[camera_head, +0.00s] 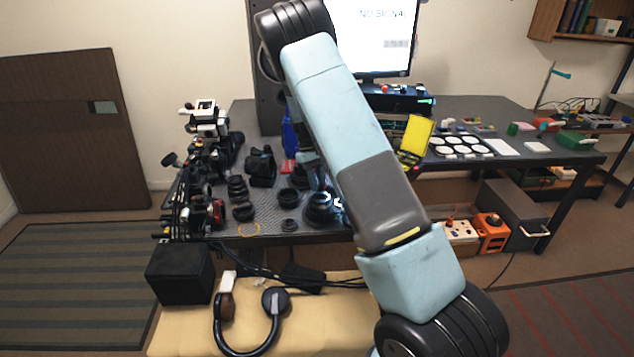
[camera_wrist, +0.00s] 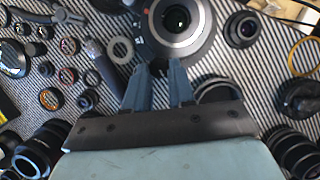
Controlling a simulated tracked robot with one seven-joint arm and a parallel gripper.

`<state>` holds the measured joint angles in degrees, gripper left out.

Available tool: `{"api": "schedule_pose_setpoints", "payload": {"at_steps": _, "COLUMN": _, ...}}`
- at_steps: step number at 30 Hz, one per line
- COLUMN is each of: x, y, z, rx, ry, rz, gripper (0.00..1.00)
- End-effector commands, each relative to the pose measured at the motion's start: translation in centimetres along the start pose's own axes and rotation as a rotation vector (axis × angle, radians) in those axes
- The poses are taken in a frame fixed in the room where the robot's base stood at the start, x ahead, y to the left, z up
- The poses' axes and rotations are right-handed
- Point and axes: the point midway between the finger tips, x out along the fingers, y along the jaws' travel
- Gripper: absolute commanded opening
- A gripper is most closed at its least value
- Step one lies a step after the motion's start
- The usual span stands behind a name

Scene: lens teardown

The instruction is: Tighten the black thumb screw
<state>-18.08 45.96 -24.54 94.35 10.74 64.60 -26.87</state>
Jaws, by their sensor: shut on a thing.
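In the wrist view, my gripper (camera_wrist: 158,68) reaches up from the bottom, its two blue-grey fingers slightly apart. Their tips are at the lower edge of a large black lens with a silver ring (camera_wrist: 202,20), shut on a small dark part there that fits the black thumb screw. The screw is mostly hidden between the tips, so I cannot make out its shape or how far in it sits. In the head view, the large lens (camera_head: 319,211) stands on the table below my arm, which hides most of my gripper.
Loose rings, small lenses and a dark cylinder (camera_wrist: 103,64) lie left of my fingers on the striped mat. Black lens barrels (camera_wrist: 294,152) stand close by at the lower right. A camera rig (camera_head: 205,125) fills the table's left side. A blue bottle (camera_head: 290,138) stands behind.

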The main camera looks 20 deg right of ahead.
Motion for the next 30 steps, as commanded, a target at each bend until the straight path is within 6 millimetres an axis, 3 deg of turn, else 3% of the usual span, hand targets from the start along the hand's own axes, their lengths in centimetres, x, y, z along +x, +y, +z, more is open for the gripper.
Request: {"api": "schedule_pose_setpoints", "payload": {"at_steps": 30, "x": 0.12, "y": 1.06, "z": 0.49, "rx": 0.874, "ry": 0.001, "rz": -0.364, "gripper": 0.0}}
